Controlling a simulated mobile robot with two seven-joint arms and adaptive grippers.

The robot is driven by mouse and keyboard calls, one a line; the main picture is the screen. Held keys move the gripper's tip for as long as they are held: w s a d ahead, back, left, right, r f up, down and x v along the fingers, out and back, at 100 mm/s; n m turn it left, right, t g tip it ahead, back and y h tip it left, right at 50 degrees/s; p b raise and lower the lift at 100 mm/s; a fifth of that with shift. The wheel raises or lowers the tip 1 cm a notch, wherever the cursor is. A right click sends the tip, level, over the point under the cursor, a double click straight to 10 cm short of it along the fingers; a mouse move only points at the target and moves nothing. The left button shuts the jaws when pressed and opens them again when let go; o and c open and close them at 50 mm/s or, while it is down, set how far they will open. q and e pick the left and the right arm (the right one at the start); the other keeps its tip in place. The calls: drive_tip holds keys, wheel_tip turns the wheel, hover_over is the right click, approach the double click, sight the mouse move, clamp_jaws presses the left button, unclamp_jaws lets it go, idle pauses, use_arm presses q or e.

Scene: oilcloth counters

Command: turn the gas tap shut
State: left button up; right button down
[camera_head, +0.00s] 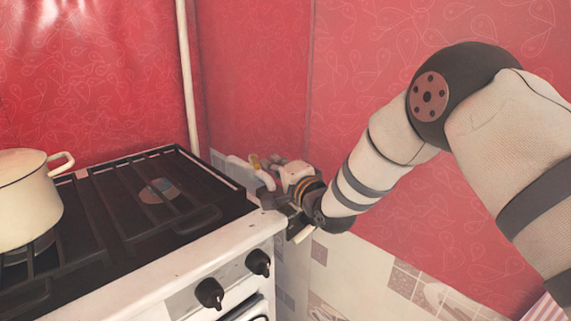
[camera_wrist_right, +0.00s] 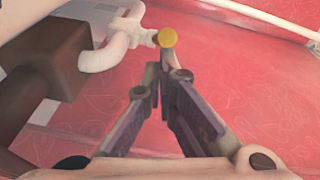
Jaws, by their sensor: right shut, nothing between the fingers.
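The gas tap shows a small yellow handle (camera_head: 254,161) on a white pipe (camera_head: 262,174) behind the stove's right back corner. In the right wrist view the handle appears as a yellow round end (camera_wrist_right: 168,38), just beyond the fingertips. My right gripper (camera_head: 272,196) is beside the stove's right edge, close to the pipe; in the wrist view its fingertips (camera_wrist_right: 160,74) are together with nothing between them. I cannot tell whether they touch the tap. The handle's full shape is hard to make out. My left gripper is not in view.
The stove (camera_head: 190,262) has dark grates (camera_head: 110,215) and black front knobs (camera_head: 209,292). A cream pot (camera_head: 28,205) stands on its left side. A pale vertical pipe (camera_head: 187,80) runs up the red wall. A brown block (camera_wrist_right: 52,60) is left of the fingers in the wrist view.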

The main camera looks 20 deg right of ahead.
sight(255, 169)
drive_tip(key=shift+s+a+r, duration=0.2)
drive_tip(key=shift+a, duration=0.55)
drive_tip(key=a, duration=0.2)
drive_tip(key=shift+a+f+p, duration=0.15)
drive_tip(key=shift+a+p, duration=0.2)
drive_tip(key=shift+p, duration=0.05)
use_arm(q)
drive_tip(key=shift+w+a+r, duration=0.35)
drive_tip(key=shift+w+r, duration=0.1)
use_arm(e)
drive_tip(key=shift+w+a, duration=0.15)
drive_tip(key=shift+a, duration=0.45)
drive_tip(key=shift+w+a, duration=0.15)
drive_tip(key=shift+a, duration=0.55)
